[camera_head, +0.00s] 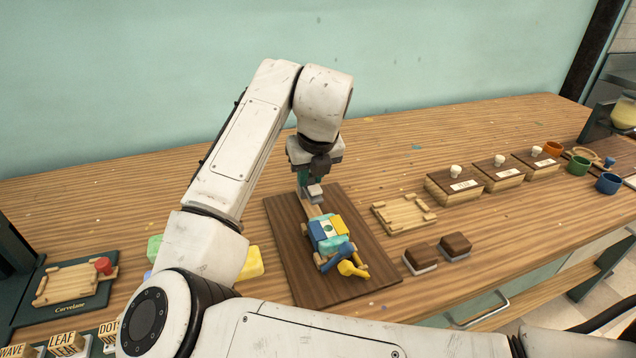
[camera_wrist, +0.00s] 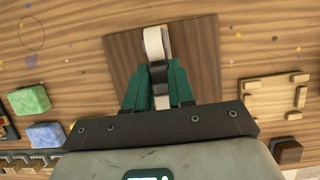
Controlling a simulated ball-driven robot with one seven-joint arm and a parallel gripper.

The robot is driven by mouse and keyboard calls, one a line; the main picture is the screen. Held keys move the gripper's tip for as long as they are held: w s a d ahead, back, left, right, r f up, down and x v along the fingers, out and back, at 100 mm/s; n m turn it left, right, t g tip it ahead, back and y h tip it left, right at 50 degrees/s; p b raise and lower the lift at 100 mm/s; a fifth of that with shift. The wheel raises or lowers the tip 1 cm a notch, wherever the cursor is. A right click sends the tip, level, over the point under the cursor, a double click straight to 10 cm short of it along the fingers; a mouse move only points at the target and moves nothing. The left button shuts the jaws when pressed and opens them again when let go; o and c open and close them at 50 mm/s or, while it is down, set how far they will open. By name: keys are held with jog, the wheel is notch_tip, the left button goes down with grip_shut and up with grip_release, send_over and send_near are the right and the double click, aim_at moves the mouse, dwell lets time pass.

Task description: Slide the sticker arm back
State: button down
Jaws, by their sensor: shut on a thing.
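My gripper (camera_head: 313,186) is over the far part of a dark brown board (camera_head: 352,258). In the wrist view its green fingers (camera_wrist: 161,72) are shut on a part of the sticker arm. A pale, round-ended piece of the arm (camera_wrist: 154,42) sticks out past the fingertips. In the head view a pale strip of the arm (camera_head: 313,210) runs from under the gripper toward a blue, yellow and teal block assembly (camera_head: 327,233). Blue and yellow curved pieces (camera_head: 348,262) lie at its near end. The gripped part is mostly hidden by the fingers.
A pale wooden tray (camera_head: 403,214) and two brown-topped blocks (camera_head: 456,245) lie right of the board. Labelled boxes (camera_head: 460,186) and coloured cups (camera_head: 579,165) stand farther right. Soap bars (camera_wrist: 29,100) and stamps lie left. Bare tabletop extends behind the board.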

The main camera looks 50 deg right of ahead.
jog(key=shift+w+d+r, duration=0.1)
jog(key=shift+w+d, duration=0.25)
jog(key=shift+w, duration=0.3)
jog(key=c, duration=1)
grip_release()
jog(key=shift+d, duration=0.1)
jog(key=shift+o, duration=0.2)
jog(key=p+v, duration=0.1)
jog(key=v, duration=0.9)
jog(key=shift+s+r, duration=0.15)
jog(key=shift+r, duration=0.1)
